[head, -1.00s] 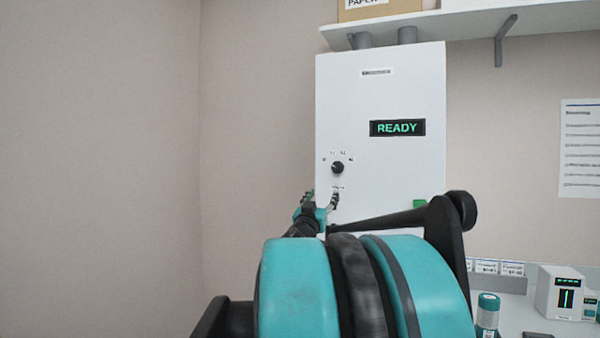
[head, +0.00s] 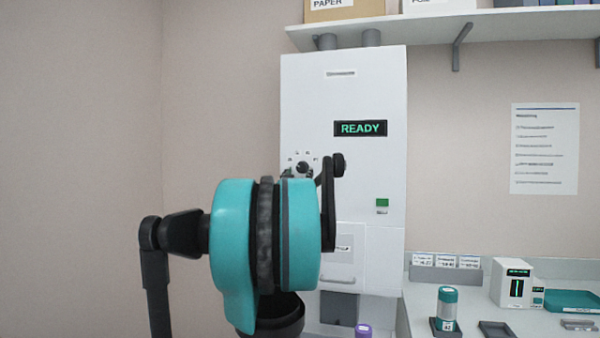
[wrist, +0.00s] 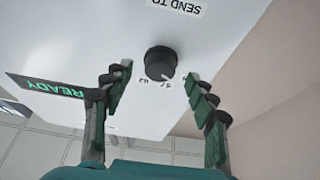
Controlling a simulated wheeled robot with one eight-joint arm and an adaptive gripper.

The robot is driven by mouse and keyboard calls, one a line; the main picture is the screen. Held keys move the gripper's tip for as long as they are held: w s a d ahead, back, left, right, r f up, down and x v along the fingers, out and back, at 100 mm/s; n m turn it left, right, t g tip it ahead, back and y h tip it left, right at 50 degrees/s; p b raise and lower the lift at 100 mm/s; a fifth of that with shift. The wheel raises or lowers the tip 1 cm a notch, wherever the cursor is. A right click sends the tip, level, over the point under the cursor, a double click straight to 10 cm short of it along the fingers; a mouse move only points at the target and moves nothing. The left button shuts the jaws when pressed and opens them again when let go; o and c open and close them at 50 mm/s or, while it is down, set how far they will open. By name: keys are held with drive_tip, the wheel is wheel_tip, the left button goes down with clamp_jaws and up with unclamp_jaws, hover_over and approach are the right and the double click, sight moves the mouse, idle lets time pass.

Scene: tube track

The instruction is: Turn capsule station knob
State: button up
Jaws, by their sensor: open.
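The capsule station (head: 370,90) is a tall white wall cabinet with a lit READY display (head: 360,128). Its black round knob (head: 302,168) is partly hidden behind my arm in the head view. In the wrist view the knob (wrist: 160,63) shows clearly, with a white pointer mark and small number labels around it. My gripper (wrist: 152,92) is open, with one finger on either side of the knob in the picture. The fingers appear apart from the knob, and nothing is between them. In the head view my arm hides most of the gripper.
A green button (head: 382,203) sits on the cabinet's lower right, beside a lower door with a handle (head: 338,281). A shelf (head: 430,32) with boxes is above. The counter at right holds a teal-topped canister (head: 446,308) and a small white device (head: 514,284).

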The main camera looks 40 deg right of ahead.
drive_tip(key=shift+x, duration=0.95)
drive_tip(key=c, duration=1.1)
